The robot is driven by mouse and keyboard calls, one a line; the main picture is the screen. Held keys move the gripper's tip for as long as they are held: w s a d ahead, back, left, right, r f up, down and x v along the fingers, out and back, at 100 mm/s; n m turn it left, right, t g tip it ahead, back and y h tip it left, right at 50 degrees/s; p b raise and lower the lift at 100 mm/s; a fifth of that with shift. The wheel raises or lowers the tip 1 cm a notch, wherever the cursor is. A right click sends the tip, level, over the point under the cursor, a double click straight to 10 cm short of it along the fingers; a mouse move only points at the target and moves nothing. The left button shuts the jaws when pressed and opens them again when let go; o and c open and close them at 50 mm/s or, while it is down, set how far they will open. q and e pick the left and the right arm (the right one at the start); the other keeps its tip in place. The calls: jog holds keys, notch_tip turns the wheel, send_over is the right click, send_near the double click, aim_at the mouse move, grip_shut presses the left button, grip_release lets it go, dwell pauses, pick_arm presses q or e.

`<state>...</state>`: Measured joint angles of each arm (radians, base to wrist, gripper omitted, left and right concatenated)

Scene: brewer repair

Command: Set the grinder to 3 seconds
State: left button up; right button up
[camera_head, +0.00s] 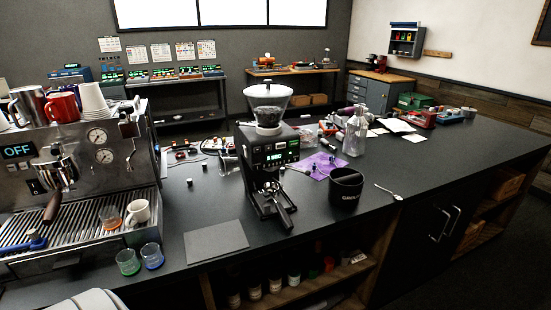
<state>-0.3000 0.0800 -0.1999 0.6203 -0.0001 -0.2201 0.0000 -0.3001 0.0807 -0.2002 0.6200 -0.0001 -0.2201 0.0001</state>
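The black coffee grinder (262,150) stands upright on the dark counter, right of the espresso machine. Its clear hopper (267,103) with a pale lid holds dark beans. Its front panel has small lit displays (275,157) and small buttons; the digits are too small to read for certain. A dark-handled portafilter (283,213) sits at the front of the grinder, below the panel, its handle pointing toward me. Neither gripper shows in the head view. A pale rounded part at the bottom left edge appears to be mine.
The espresso machine (85,150) reads OFF, with cups on top and on its tray. Two small glasses (140,259) and a dark mat (215,241) lie left of the grinder. A black knock bin (346,188) and spoon (388,191) lie right. Counter front is partly clear.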

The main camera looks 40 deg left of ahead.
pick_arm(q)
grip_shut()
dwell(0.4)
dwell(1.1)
